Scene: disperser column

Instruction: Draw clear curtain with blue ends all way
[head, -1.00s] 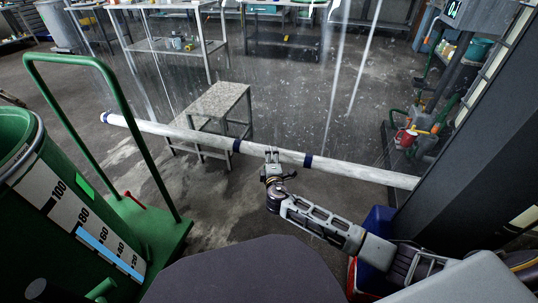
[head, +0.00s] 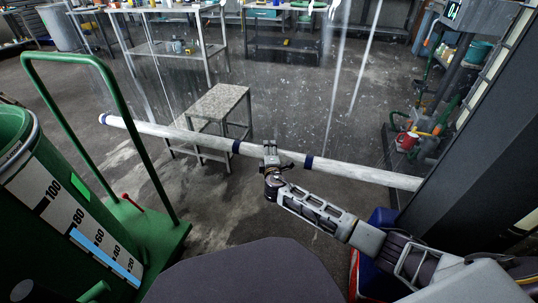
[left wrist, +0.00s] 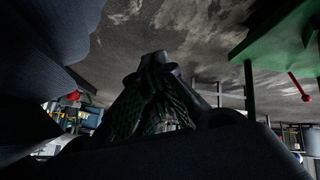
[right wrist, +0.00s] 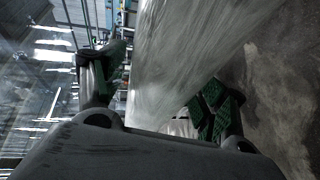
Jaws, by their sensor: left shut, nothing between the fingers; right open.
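The clear curtain (head: 295,100) hangs as a see-through, speckled sheet in the head view. A long whitish roll or bar (head: 365,173) runs along its bottom edge, with dark blue bands (head: 236,147) near the middle and a blue far-left end (head: 102,118). My right gripper (head: 270,147) is open at the bar between two blue bands. In the right wrist view, the whitish bar (right wrist: 185,60) passes between the spread fingers (right wrist: 165,95); firm contact cannot be told. My left gripper (left wrist: 155,85) is shut and empty in the left wrist view, and out of the head view.
A green cart (head: 155,225) with a marked green drum (head: 50,190) stands at the left. A small table (head: 218,103) stands behind the curtain. A dark post (head: 470,130) rises at the right, with a blue and red container (head: 368,250) near its foot.

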